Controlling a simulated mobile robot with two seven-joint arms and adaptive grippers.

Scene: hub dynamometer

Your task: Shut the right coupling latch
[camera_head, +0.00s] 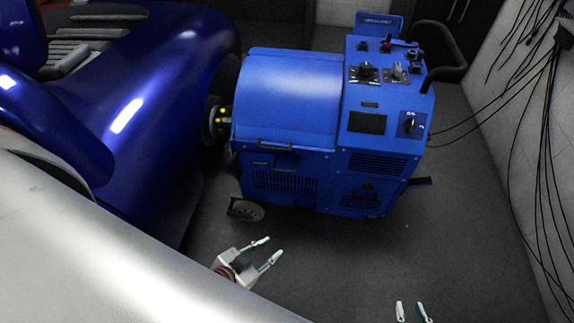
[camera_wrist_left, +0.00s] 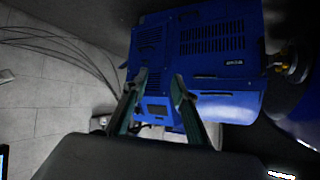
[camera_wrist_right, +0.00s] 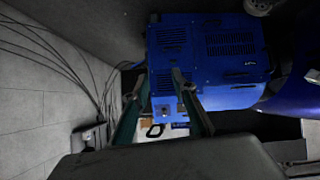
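The blue hub dynamometer (camera_head: 290,100) stands on the floor beside the blue car. The coupling (camera_head: 218,118) sits between the machine's left side and the car's wheel hub; a latch on it is too small to make out. In the left wrist view, part of the coupling (camera_wrist_left: 292,66) shows at the right. My left gripper (camera_head: 265,250) is open and empty, in front of the machine and apart from it. My right gripper (camera_head: 411,310) is at the bottom edge of the head view, open and empty. The machine also shows in the right wrist view (camera_wrist_right: 212,66).
The dark blue car (camera_head: 150,110) fills the left side. A black push handle (camera_head: 450,55) sticks out from the machine's right. Black cables (camera_head: 545,130) hang along the right wall. A caster wheel (camera_head: 246,210) is at the machine's front left. The grey floor (camera_head: 350,260) in front is clear.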

